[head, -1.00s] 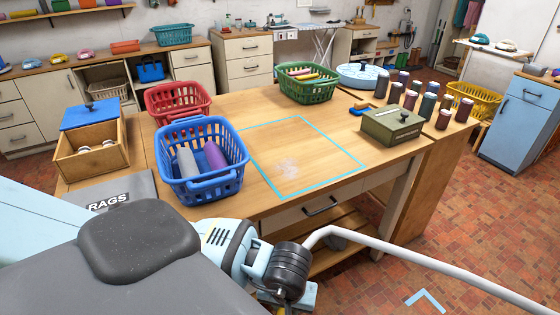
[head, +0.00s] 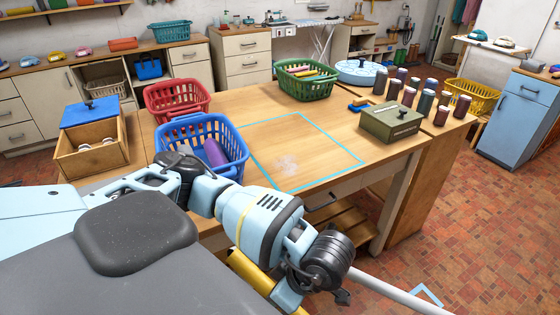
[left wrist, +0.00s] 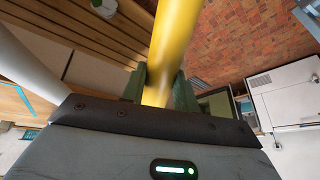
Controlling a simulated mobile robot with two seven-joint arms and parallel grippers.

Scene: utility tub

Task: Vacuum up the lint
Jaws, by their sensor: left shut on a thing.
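The lint (head: 287,164) is a pale grey-white patch on the wooden worktable (head: 258,112), inside a blue-taped outline (head: 318,122). In the left wrist view my left gripper (left wrist: 160,88) is shut around a yellow tube (left wrist: 174,40), which runs away upward in the picture. Part of a yellow tube also shows below my left arm in the head view (head: 250,272). My left gripper's fingers are hidden there. A pale hose (head: 388,290) runs off at lower right. No nozzle is visible. My right gripper is not in view.
A blue basket (head: 172,132) with rolls stands left of the outline, partly behind my arm. The outlined area is otherwise clear.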

